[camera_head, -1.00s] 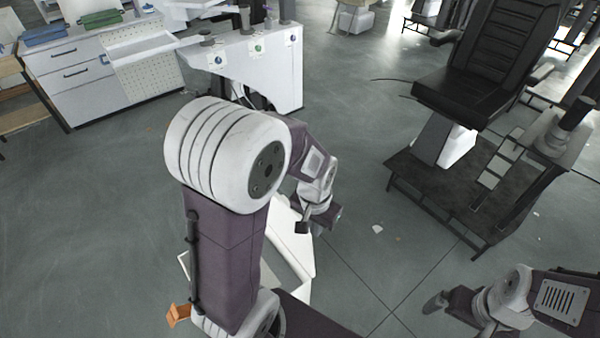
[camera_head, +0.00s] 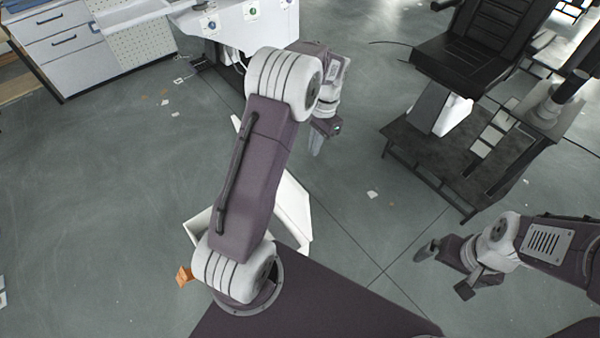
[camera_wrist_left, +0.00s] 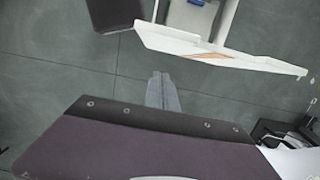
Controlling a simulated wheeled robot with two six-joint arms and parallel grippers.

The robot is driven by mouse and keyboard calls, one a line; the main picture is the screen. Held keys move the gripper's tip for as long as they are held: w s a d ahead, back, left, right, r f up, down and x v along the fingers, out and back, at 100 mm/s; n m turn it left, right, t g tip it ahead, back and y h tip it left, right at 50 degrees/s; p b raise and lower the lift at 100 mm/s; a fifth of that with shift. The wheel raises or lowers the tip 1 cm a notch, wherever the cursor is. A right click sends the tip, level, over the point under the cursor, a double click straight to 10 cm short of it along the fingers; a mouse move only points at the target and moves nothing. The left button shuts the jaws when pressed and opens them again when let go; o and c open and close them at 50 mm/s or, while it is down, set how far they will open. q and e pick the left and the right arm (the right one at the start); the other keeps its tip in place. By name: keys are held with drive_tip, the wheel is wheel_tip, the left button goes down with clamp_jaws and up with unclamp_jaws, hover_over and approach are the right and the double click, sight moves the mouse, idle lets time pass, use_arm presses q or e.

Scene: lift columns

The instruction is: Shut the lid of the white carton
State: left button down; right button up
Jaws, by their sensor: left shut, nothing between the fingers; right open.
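The white carton stands on the floor beside my base, largely hidden behind my left arm in the head view. A white panel of the carton (camera_head: 293,208) shows right of the arm and another edge shows left of it. In the left wrist view the carton's white panel (camera_wrist_left: 185,44) spans the top, with a grey-blue thing (camera_wrist_left: 190,16) behind it. My left gripper (camera_head: 316,146) is beyond the carton, pointing down. Its fingers (camera_wrist_left: 163,92) are shut and empty, apart from the panel. My right gripper (camera_head: 446,270) is open and empty, far right of the carton.
An orange-brown piece (camera_head: 184,276) shows at the carton's left. A black chair (camera_head: 485,45) on a dark platform (camera_head: 440,160) stands at the right. A white cabinet (camera_head: 65,48) and a white bench (camera_head: 245,28) are at the back.

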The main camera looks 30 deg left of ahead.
use_arm(q)
drive_tip(key=s+a+f+p, duration=0.2)
drive_tip(key=s+f, duration=0.3)
drive_tip(key=f, duration=0.4)
drive_tip(key=shift+f+p, duration=0.2)
drive_tip(key=shift+p, duration=0.2)
drive_tip(key=shift+a, duration=0.1)
